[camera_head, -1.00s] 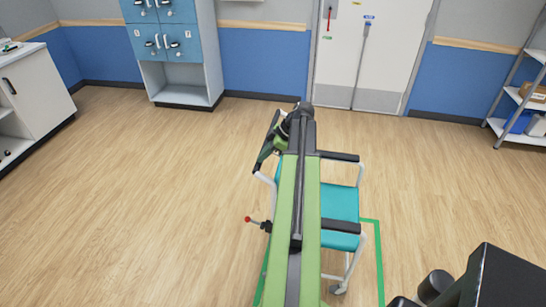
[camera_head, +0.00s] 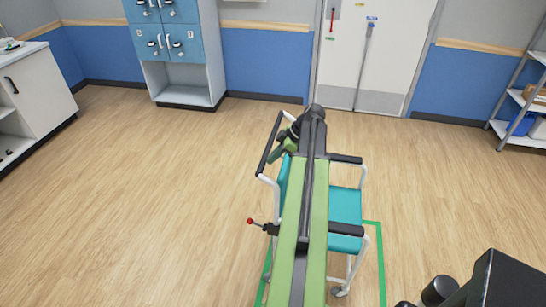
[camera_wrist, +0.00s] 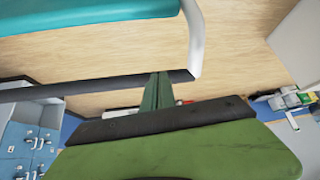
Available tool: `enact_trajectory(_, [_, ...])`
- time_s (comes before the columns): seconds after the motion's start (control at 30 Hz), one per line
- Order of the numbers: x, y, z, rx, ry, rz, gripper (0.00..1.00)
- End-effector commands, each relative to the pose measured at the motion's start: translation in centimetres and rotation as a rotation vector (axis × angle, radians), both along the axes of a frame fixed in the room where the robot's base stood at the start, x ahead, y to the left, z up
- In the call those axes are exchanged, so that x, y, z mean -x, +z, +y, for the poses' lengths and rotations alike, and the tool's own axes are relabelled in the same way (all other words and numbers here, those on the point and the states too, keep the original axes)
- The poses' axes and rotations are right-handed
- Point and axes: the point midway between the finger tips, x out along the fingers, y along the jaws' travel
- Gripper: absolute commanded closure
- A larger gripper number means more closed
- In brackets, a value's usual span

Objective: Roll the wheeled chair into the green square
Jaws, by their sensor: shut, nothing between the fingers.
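The wheeled chair (camera_head: 345,205) has a teal seat, a white frame and black armrests. It stands upright behind my arm in the head view, which hides its middle. The green square (camera_head: 378,262) is an outline on the floor. The chair overlaps it, with a near right caster inside; the other wheels are hidden. My gripper (camera_head: 279,152) is shut and empty beside the black push bar (camera_head: 268,145) at the chair's left. In the wrist view, my shut green fingers (camera_wrist: 158,92) reach up to this bar (camera_wrist: 80,88); contact is unclear. A teal panel (camera_wrist: 90,15) is above.
A red-knobbed lever (camera_head: 262,225) sticks out at the chair's left. A white counter (camera_head: 40,95) stands at the left, blue lockers (camera_head: 172,40) at the back, a door (camera_head: 385,60) behind, shelves (camera_head: 520,120) at right. The floor left of the chair is clear.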

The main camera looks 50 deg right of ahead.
Motion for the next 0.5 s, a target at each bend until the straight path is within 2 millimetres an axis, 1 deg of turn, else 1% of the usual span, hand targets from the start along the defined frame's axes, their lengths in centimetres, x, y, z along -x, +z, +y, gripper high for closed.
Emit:
enact_trajectory(0.37, [-0.1,0.1,0.1,0.000,0.001,0.000,1.00])
enact_trajectory(0.5, [-0.1,1.5,0.1,0.000,0.001,0.000,1.00])
